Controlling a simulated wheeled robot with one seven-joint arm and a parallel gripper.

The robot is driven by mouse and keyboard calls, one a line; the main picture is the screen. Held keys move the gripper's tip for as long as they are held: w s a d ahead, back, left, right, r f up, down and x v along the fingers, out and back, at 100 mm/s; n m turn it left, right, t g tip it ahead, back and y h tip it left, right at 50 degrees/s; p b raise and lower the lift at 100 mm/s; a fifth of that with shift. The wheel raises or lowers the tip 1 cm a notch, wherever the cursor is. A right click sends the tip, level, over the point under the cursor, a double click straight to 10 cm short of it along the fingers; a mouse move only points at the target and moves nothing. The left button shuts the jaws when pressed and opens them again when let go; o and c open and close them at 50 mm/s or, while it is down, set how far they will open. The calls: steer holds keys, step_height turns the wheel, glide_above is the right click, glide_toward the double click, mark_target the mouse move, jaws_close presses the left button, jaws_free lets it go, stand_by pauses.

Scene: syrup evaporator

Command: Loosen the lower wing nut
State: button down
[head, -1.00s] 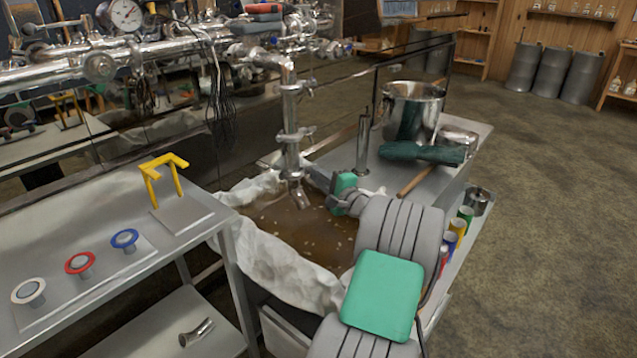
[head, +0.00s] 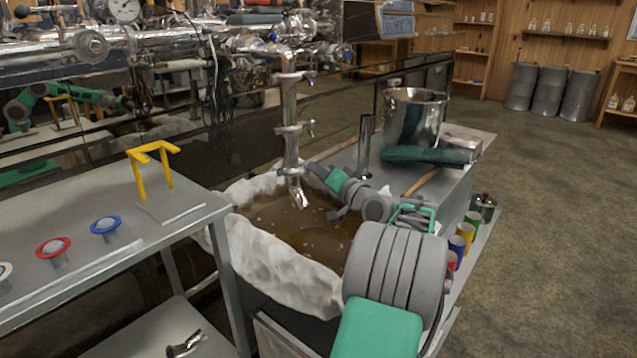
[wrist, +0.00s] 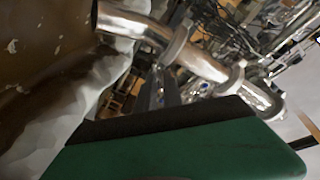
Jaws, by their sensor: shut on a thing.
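A shiny vertical pipe (head: 291,105) hangs over the brown pan, ending in a short bent spout (head: 299,193). Clamps with small side wings sit at its upper (head: 310,78) and middle (head: 310,129) joints. The lowest joint (head: 291,171) is just above the spout. My gripper (head: 311,168) reaches it from the right and is shut there, apparently on the lower wing nut, which its fingers hide. In the wrist view, a green and black finger (wrist: 190,140) fills the bottom, with the pipe (wrist: 200,62) and its clamp rings beyond. The grip itself is not clear there.
A left table (head: 60,195) holds a yellow stand (head: 153,168), a red ring (head: 53,247) and a blue ring (head: 104,226). The right cart carries a steel pot (head: 412,118) and a green cloth (head: 425,154). A white-lined pan (head: 290,270) lies below the pipe.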

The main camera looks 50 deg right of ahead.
steer(key=shift+a+n+b, duration=0.15)
steer(key=shift+n+b, duration=3.35)
steer(key=c, duration=1.5)
jaws_free()
steer(key=shift+r, duration=0.1)
